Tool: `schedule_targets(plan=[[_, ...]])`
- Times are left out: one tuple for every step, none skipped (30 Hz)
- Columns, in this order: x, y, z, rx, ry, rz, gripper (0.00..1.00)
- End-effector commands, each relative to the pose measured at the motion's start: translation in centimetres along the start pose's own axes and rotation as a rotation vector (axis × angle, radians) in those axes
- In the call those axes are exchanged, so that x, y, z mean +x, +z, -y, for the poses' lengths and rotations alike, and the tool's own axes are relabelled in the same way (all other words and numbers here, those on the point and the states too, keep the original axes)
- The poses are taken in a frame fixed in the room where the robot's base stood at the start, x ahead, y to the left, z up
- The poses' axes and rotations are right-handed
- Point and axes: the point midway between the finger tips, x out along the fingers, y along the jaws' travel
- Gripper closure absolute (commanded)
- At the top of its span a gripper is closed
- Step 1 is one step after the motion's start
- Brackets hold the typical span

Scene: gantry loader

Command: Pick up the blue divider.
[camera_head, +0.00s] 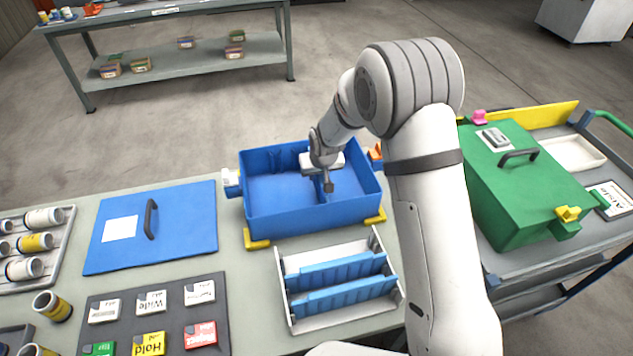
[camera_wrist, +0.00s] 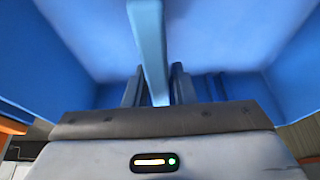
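My gripper (camera_head: 328,186) points down into the open blue box (camera_head: 295,222) in the head view. In the wrist view a light blue divider (camera_wrist: 147,35) runs from the top edge down to between my two dark fingers (camera_wrist: 157,90). The fingers stand close on either side of it; whether they press on it is not clear. In the head view my gripper mostly hides this divider. Two more blue dividers, a rear one (camera_head: 335,271) and a front one (camera_head: 346,297), stand in a white tray (camera_head: 349,322) in front of the box.
A blue lid (camera_head: 185,240) lies left of the box. A dark mat (camera_head: 125,312) with labelled blocks and a rack of cylinders (camera_head: 62,235) are farther left. A green case (camera_head: 515,195) stands on a cart at right.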

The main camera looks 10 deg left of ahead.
Motion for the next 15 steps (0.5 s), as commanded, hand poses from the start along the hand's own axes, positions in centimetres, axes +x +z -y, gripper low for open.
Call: schedule_targets(plan=[[-0.01, 0.0, 0.01, 0.0, 0.0, 0.0, 0.81], [-0.01, 0.0, 0.02, 0.0, 0.0, 0.0, 0.84], [-0.01, 0.0, 0.02, 0.0, 0.0, 0.0, 0.87], [-0.01, 0.0, 0.03, 0.0, 0.0, 0.0, 0.89], [-0.01, 0.0, 0.03, 0.0, 0.0, 0.0, 0.92], [-0.01, 0.0, 0.03, 0.0, 0.0, 0.0, 0.95], [-0.02, 0.0, 0.04, -0.001, 0.0, 0.0, 0.97], [-0.02, 0.0, 0.04, -0.001, 0.0, 0.0, 1.0], [-0.02, 0.0, 0.04, -0.001, 0.0, 0.0, 1.0], [-0.02, 0.0, 0.05, -0.001, 0.0, 0.0, 1.0], [-0.02, 0.01, 0.05, -0.001, 0.0, 0.0, 1.0], [-0.03, -0.02, 0.06, -0.001, 0.0, 0.0, 1.0], [-0.03, -0.02, 0.06, -0.001, 0.0, 0.0, 1.0], [-0.03, -0.02, 0.06, -0.001, 0.0, 0.0, 1.0], [-0.03, -0.02, 0.07, -0.001, 0.0, 0.0, 1.0]])
